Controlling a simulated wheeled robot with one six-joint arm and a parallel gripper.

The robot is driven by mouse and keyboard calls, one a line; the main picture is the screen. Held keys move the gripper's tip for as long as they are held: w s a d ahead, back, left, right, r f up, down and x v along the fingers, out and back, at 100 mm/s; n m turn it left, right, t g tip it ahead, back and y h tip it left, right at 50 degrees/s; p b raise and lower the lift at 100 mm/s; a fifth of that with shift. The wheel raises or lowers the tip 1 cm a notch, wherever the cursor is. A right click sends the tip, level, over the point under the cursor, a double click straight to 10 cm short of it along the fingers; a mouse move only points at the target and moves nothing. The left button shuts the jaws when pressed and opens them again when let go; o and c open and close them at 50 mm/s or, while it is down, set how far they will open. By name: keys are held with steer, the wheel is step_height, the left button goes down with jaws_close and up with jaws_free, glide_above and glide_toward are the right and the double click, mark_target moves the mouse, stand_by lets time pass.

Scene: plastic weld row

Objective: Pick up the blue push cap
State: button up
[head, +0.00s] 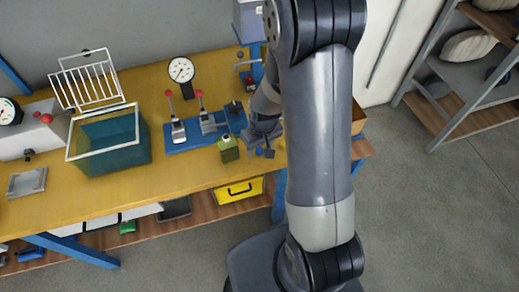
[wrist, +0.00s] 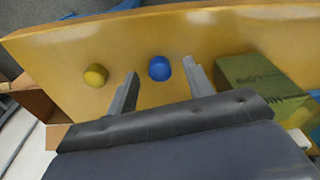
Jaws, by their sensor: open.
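The blue push cap (wrist: 160,67) lies on the yellow bench top in the wrist view, as a small round piece. My gripper (wrist: 161,74) is open, and its two fingertips show to the left and right of the cap with a gap on each side. I cannot tell how far above the bench the fingertips are. In the head view my gripper (head: 265,151) hangs over the front right part of the bench, and I cannot make out the blue push cap there.
A yellow cap (wrist: 96,75) lies left of my gripper in the wrist view. A green block (wrist: 250,75) stands close to the right finger and also shows in the head view (head: 229,150). A blue plate with toggle clamps (head: 190,141) and a teal bin (head: 110,140) stand further left.

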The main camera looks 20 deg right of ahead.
steer(key=shift+f, duration=0.25)
steer(key=c, duration=1.1)
